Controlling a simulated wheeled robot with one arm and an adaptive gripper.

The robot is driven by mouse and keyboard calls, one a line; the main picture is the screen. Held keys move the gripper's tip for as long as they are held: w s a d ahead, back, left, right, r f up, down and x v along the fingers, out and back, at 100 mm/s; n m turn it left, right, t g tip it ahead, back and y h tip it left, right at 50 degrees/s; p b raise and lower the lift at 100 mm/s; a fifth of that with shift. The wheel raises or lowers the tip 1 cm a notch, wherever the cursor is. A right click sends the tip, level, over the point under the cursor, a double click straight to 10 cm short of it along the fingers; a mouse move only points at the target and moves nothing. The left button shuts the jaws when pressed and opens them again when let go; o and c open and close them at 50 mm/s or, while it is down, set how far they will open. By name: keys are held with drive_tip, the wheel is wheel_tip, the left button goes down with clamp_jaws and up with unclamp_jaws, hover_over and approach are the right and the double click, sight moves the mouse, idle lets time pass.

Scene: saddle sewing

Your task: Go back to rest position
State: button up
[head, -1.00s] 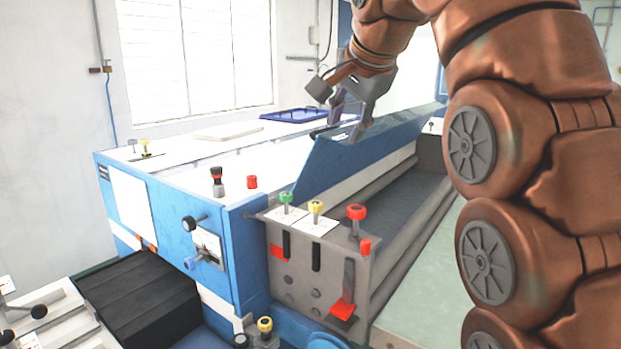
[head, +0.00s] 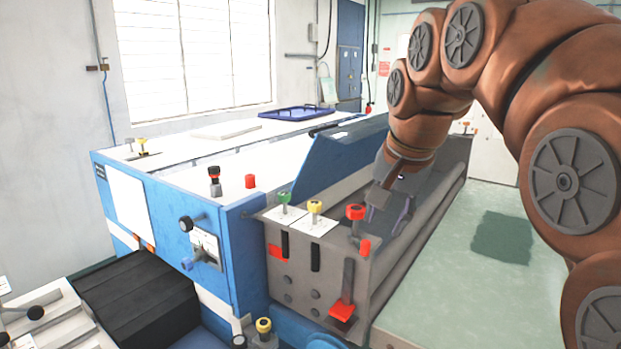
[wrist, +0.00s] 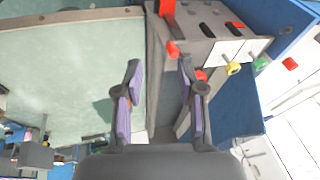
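My gripper (head: 385,222) hangs over the grey trough on the right side of the blue machine (head: 234,240), just behind the red knob (head: 355,212) in the head view. In the wrist view my gripper (wrist: 158,85) points down with its two purple-padded fingers well apart and nothing between them.
Green (head: 284,198) and yellow (head: 315,207) knobs stand on the machine's front corner, with a red lever (head: 342,310) below. A blue tray (head: 297,113) lies at the back of the machine top.

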drive_tip(key=s+d+f+n+g, duration=0.3)
drive_tip(key=s+f, duration=1)
drive_tip(key=s, duration=0.1)
drive_tip(key=s+d+f+n+g, duration=0.3)
drive_tip(key=s+f, duration=1.1)
drive_tip(key=shift+s+f+h, duration=0.15)
drive_tip(key=shift+f+h, duration=0.05)
drive_tip(key=shift+h, duration=0.2)
drive_tip(key=shift+d, duration=0.15)
